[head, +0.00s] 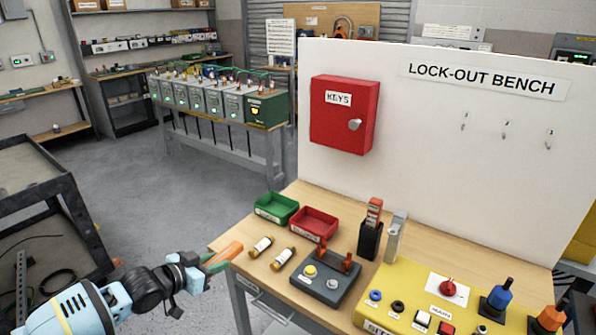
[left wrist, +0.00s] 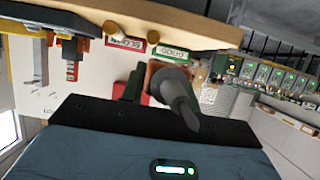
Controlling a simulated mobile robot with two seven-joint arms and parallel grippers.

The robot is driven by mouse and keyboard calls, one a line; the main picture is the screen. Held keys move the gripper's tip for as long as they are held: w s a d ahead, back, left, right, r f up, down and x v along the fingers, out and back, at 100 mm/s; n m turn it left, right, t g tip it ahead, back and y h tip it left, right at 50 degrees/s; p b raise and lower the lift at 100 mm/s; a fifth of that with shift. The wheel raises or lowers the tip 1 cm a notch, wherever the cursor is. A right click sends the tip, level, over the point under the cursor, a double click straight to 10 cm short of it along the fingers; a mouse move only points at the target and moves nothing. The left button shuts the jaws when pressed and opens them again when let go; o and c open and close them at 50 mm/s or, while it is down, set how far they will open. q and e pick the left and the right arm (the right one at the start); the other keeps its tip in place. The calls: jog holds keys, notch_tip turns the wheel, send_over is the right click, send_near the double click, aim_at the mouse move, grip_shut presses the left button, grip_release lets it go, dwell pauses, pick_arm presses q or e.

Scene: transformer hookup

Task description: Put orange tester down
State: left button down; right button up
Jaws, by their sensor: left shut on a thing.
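My left gripper (head: 213,264) reaches in from the left in the head view, its fingers closed on an orange tester (head: 229,254). It is held in the air beside the left edge of the lock-out bench (head: 222,246). In the left wrist view the tester's dark grey, pointed end (left wrist: 175,90) sticks out between the fingers, with a bit of its orange body behind. The fingers hide much of it. A second orange-red device (head: 374,211) stands upright in a black holder (head: 371,240) on the bench. My right gripper is not in view.
On the bench are a green bin (head: 274,208), a red bin (head: 314,223), two fuses (head: 261,246), a dark test block (head: 325,283) and a yellow panel (head: 388,289). A grey bracket (head: 395,238) stands beside the holder. A white board with a red key box (head: 344,114) rises behind.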

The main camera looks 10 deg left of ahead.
pick_arm(q)
jog(key=s+d+r, duration=0.2)
jog(key=d, duration=0.4)
jog(key=s+d+r, duration=0.2)
jog(key=d, duration=0.4)
jog(key=s+r+n+t+y, duration=0.1)
jog(key=s+r+n+y, duration=0.2)
jog(key=r, duration=0.5)
jog(key=shift+s+a+n+y, duration=0.15)
jog(key=shift+s+n+y, duration=0.25)
jog(key=shift+n+y, duration=0.55)
jog(key=shift+f, duration=0.15)
